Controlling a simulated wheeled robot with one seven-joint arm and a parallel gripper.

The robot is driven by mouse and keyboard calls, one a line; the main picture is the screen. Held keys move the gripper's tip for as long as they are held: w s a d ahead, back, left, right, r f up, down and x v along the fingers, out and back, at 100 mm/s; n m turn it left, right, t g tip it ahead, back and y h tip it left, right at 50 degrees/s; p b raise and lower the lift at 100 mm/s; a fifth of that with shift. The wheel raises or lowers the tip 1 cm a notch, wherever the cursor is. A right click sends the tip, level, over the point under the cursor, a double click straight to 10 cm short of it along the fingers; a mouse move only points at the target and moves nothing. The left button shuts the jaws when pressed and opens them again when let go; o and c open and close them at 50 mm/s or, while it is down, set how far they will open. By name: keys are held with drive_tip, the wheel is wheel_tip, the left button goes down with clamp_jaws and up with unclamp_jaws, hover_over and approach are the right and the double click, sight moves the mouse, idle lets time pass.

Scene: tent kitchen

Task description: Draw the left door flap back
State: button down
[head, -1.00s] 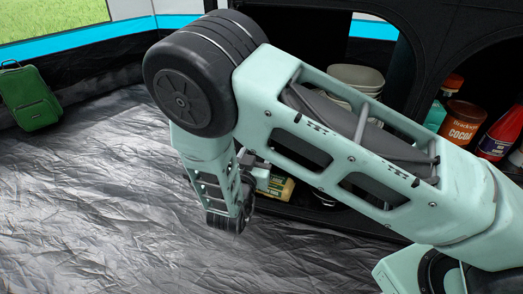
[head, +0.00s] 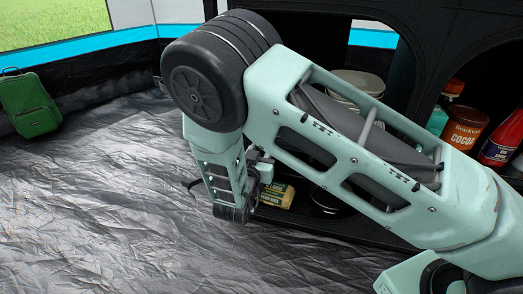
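The black fabric kitchen unit (head: 432,40) stands behind my arm, with arched openings at its front. I cannot make out the left door flap for certain; my arm covers much of the left opening, whose shelf contents show. My gripper (head: 264,166) is mostly hidden behind my wrist link, low in front of the left opening. Only a small grey and mint part of it shows. Its fingertips and any contact with cloth cannot be made out. A thin dark piece shows left of my wrist; I cannot tell what it is.
Pale stacked containers (head: 357,85) and a yellow-green box (head: 275,194) sit in the left opening. A cocoa tin (head: 464,127) and a red bottle (head: 502,138) stand in the right opening. A green bag (head: 30,105) is at the far left. The grey crinkled floor (head: 100,210) is clear.

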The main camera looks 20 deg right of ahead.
drive_tip(key=shift+w+a+p, duration=0.45)
drive_tip(key=shift+w+a, duration=0.25)
drive_tip(key=shift+a, duration=0.3)
drive_tip(key=c, duration=1)
unclamp_jaws()
drive_tip(key=p+v, duration=0.6)
drive_tip(key=v, duration=1.1)
drive_tip(key=shift+s, duration=0.2)
drive_tip(key=shift+a, duration=0.1)
